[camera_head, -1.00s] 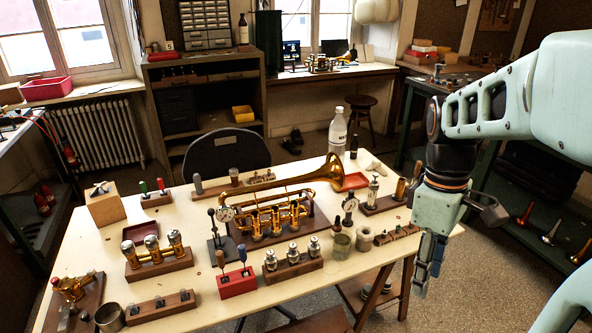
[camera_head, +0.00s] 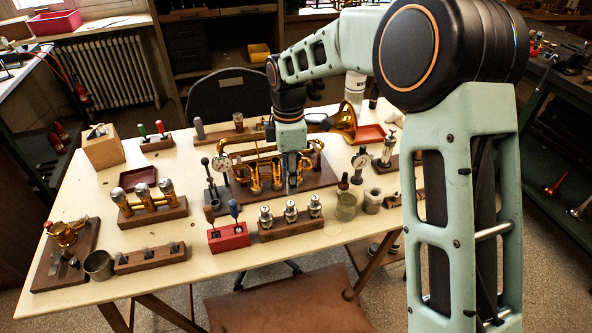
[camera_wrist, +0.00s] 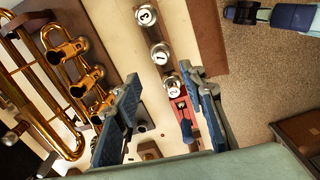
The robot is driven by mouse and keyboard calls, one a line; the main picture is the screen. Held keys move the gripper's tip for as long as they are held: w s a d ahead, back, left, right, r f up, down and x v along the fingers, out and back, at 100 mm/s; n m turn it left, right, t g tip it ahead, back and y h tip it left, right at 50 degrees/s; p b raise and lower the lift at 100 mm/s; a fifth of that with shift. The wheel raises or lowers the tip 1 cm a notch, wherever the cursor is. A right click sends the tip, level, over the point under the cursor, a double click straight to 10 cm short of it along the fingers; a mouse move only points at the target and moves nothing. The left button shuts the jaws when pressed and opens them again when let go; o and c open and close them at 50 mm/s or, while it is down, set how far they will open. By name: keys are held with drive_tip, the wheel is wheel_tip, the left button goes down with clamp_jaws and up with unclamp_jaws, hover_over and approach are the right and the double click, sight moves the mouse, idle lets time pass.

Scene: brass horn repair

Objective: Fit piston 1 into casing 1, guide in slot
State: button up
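Piston 1 (camera_wrist: 160,52) is the middle of three silver-capped pistons in a wooden rack; its cap shows a "1". It also shows in the head view (camera_head: 290,211). Piston 3 (camera_wrist: 147,16) and piston 2 (camera_wrist: 173,86) stand on either side. The brass horn (camera_head: 262,175) lies on a wooden stand behind the rack. Its valve casings (camera_wrist: 68,51) show at left in the wrist view; which one is casing 1, and its slot, I cannot tell. My gripper (camera_head: 291,186) hangs above the horn's right part, behind the rack. In the wrist view my gripper (camera_wrist: 163,76) is open and empty.
A red tool block (camera_head: 229,238) stands left of the rack. A dial gauge stand (camera_head: 213,185) is left of the horn, and a glass jar (camera_head: 346,206) right of the rack. A block with brass cylinders (camera_head: 152,208) is further left. The table's front middle is clear.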

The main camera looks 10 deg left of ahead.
sight(290, 203)
wheel_tip(290, 203, down, 10)
drive_tip(key=shift+s, duration=0.1)
idle(0.4)
clamp_jaws()
drive_tip(key=shift+r, duration=0.15)
wheel_tip(290, 203, up, 10)
drive_tip(key=p, duration=0.7)
idle(1.3)
drive_tip(key=shift+d, duration=0.1)
